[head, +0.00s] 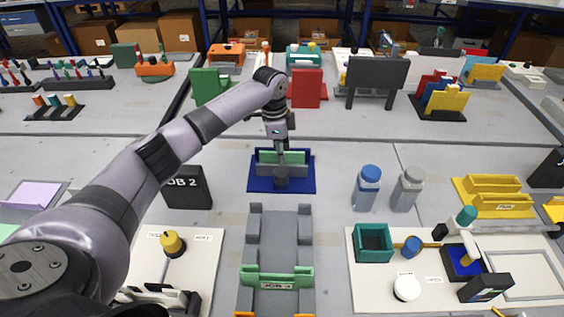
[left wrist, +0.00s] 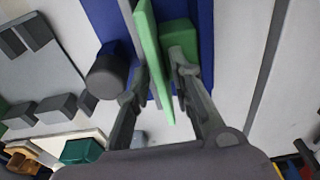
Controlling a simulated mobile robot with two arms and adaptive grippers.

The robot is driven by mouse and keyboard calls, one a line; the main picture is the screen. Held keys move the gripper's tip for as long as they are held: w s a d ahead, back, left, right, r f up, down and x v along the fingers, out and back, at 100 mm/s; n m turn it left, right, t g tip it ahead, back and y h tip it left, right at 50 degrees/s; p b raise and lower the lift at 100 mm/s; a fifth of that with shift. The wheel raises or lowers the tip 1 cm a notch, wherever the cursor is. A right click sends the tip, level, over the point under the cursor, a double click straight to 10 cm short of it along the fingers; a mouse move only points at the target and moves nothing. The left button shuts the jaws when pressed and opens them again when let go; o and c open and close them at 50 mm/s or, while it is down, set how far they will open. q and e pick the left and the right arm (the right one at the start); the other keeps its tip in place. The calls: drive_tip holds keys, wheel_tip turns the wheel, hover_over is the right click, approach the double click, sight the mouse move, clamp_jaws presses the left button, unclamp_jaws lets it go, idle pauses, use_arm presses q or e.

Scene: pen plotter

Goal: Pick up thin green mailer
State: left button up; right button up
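The thin green mailer (head: 296,157) stands on edge in a grey holder on a blue base (head: 252,184) in the middle of the head view. My left gripper (head: 281,152) points down over it. In the left wrist view the mailer (left wrist: 153,60) is a thin upright slab between the two fingers of my left gripper (left wrist: 160,75). The fingers are apart, with a visible gap on the right side of the slab; the left finger is close to it. A thicker green piece (left wrist: 180,42) lies beyond the right fingertip. My right gripper is not in view.
A dark round knob (head: 281,181) stands at the front of the blue base. A grey fixture (head: 280,225) with a green bar is nearer me. Blue (head: 368,187) and grey (head: 407,190) bottles stand to the right. A dark sign (head: 187,188) stands to the left.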

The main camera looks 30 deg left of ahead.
use_arm(q)
drive_tip(key=c, duration=0.4)
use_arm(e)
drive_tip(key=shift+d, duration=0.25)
use_arm(q)
drive_tip(key=shift+r, duration=0.1)
